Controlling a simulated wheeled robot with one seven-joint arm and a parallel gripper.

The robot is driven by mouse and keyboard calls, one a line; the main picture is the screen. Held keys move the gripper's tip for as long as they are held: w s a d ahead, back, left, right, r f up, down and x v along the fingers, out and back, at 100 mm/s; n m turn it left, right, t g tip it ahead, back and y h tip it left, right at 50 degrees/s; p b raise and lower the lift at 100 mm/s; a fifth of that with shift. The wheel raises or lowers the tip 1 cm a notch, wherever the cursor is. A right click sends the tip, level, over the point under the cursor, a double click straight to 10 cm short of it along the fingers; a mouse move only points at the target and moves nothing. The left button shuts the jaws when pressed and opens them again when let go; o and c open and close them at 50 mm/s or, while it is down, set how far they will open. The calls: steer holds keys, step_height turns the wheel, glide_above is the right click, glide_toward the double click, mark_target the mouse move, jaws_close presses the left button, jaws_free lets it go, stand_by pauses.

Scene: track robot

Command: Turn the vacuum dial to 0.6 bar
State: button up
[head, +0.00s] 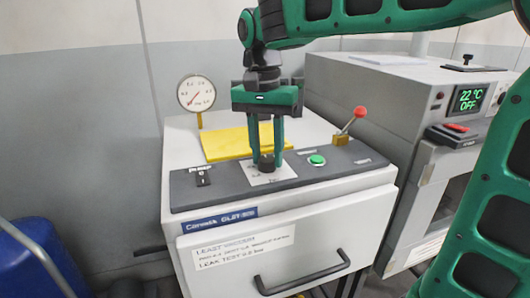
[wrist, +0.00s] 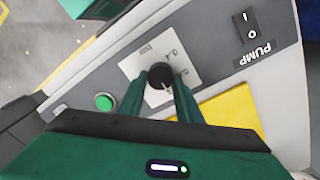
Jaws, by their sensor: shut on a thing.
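The vacuum dial (wrist: 160,76) is a black round knob with a light pointer mark, set on a white scale plate (wrist: 133,64) marked in bar. In the head view the dial (head: 267,164) shows low between my fingertips. My gripper (head: 266,158) points straight down and is shut on the dial; its two green fingers also reach the knob in the wrist view (wrist: 163,84). The fingers hide part of the scale, so I cannot read the setting. A round pressure gauge (head: 196,93) with a red needle stands at the panel's back left; its numbers are too small to read.
The panel also has a PUMP rocker switch (head: 202,176), a green button (head: 317,159) and a red-knobbed lever (head: 359,112). A yellow plate (head: 226,143) lies behind the dial. An oven-like unit (head: 415,83) reading 22 °C OFF stands to the right.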

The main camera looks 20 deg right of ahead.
steer(key=n, duration=0.5)
steer(key=shift+a+n, duration=0.1)
steer(key=shift+n, duration=0.3)
steer(key=n, duration=0.5)
steer(key=shift+n+t, duration=0.3)
steer(key=shift+n, duration=0.1)
steer(key=o, duration=1)
steer(key=shift+o, duration=0.2)
steer(key=shift+a+r, duration=0.1)
